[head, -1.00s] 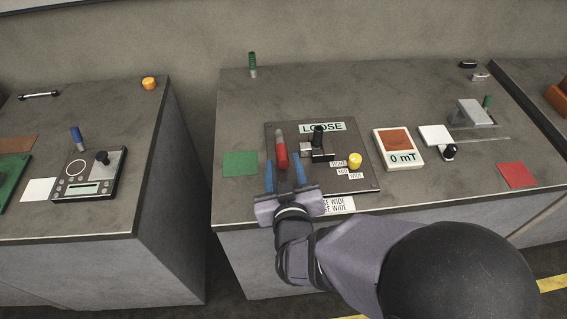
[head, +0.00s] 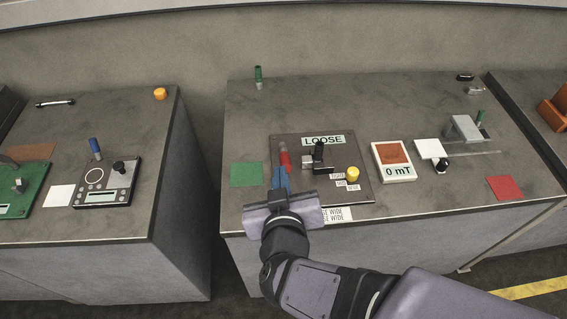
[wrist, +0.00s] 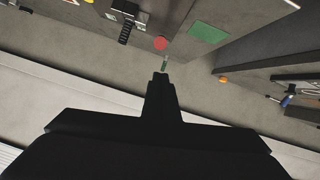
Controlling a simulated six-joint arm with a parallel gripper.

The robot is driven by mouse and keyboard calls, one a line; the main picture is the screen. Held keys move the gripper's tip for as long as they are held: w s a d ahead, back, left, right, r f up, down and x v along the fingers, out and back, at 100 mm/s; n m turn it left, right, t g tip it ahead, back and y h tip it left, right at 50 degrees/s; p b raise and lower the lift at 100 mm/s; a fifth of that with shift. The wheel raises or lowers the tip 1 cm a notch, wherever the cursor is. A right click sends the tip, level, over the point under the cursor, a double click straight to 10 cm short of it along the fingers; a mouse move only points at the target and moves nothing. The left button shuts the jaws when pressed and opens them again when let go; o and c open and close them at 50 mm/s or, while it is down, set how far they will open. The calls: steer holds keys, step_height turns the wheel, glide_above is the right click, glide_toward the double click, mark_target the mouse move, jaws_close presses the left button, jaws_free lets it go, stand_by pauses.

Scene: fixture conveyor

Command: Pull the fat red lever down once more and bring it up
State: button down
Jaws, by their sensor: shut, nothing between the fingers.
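Right of the lever stand a black-handled part (head: 319,155) and a yellow knob (head: 352,173). A green square (head: 246,174) lies left of the panel. A gap separates this bench from the left one.

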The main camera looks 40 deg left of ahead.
mark_target(282, 162)
steer(key=x, duration=0.3)
steer(key=f+x, duration=0.1)
steer(key=x, duration=0.3)
steer(key=d+f+x, duration=0.1)
steer(key=x, duration=0.2)
steer(key=shift+a+f+b, duration=0.15)
steer(key=shift+a+b, duration=0.05)
steer(key=shift+b, duration=0.15)
steer(key=shift+d+f, duration=0.25)
steer(key=shift+f, duration=0.6)
